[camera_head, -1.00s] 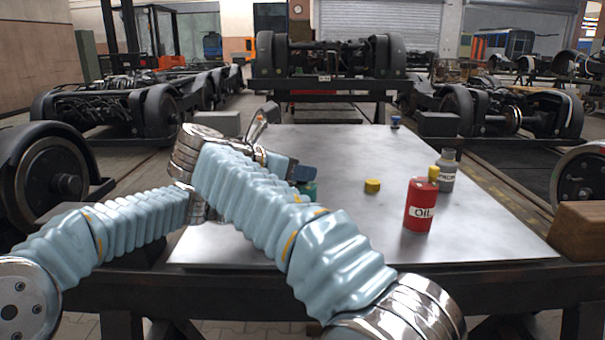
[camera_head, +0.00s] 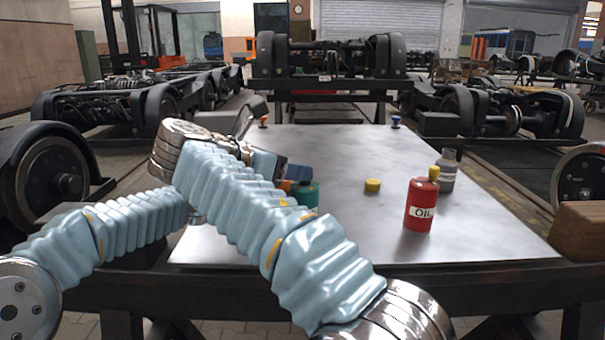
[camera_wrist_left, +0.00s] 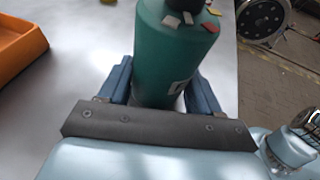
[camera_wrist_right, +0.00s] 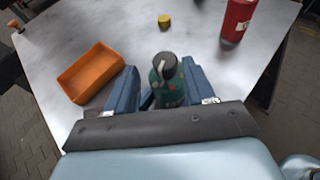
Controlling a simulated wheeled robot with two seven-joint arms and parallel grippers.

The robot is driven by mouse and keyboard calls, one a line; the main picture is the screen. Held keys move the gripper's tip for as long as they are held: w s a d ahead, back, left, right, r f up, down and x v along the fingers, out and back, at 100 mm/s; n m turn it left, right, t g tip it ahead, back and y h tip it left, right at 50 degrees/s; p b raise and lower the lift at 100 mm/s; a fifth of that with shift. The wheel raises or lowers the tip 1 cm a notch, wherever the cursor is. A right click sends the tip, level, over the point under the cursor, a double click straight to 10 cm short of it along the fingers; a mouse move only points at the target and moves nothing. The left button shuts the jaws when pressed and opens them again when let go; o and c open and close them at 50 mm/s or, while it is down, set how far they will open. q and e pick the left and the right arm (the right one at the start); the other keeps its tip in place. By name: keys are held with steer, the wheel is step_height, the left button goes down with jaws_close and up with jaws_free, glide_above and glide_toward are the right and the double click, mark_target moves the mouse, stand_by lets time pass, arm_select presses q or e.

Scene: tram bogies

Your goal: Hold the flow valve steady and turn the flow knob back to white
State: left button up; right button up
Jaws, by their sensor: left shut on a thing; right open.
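The flow valve is a teal upright cylinder (camera_head: 307,196) near the left middle of the table, partly hidden by my right arm. Its dark grey knob (camera_wrist_right: 164,62) has a pale mark; I cannot tell which colour it points to. Red, white and yellow marks ring the top of the body (camera_wrist_left: 172,50). My left gripper (camera_wrist_left: 160,80) is shut on the valve body, one blue finger on each side. In the head view it is hidden behind my right arm. My right gripper (camera_head: 294,173) is open, its fingers (camera_wrist_right: 160,80) either side of the valve in its wrist view, apparently not gripping.
An orange tray (camera_wrist_right: 90,72) lies left of the valve. A yellow cap (camera_head: 372,186), a red oil can (camera_head: 420,208) and a grey bottle (camera_head: 448,172) stand to the right. A small blue item (camera_head: 396,122) and orange item (camera_head: 263,121) sit at the back edge. The table's back middle is clear.

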steer(key=v, duration=0.9)
steer(key=w+d+r+n+t+y, duration=0.3)
steer(key=w+d+n+y, duration=0.15)
steer(key=d, duration=0.35)
steer(key=s+d+f+n+t+y, duration=0.1)
steer(key=s+d+f+n+y, duration=0.2)
steer(key=s+f+n+y, duration=0.4)
steer(key=shift+m+y, duration=0.25)
steer(key=shift+m, duration=0.1)
steer(key=x, duration=0.3)
steer(key=r+x, duration=0.1)
steer(key=x, duration=0.3)
steer(key=r+x, duration=0.1)
steer(key=x, duration=0.3)
steer(key=shift+w+a+r, duration=0.1)
steer(key=shift+w+r, duration=0.05)
steer(key=shift+w, duration=0.45)
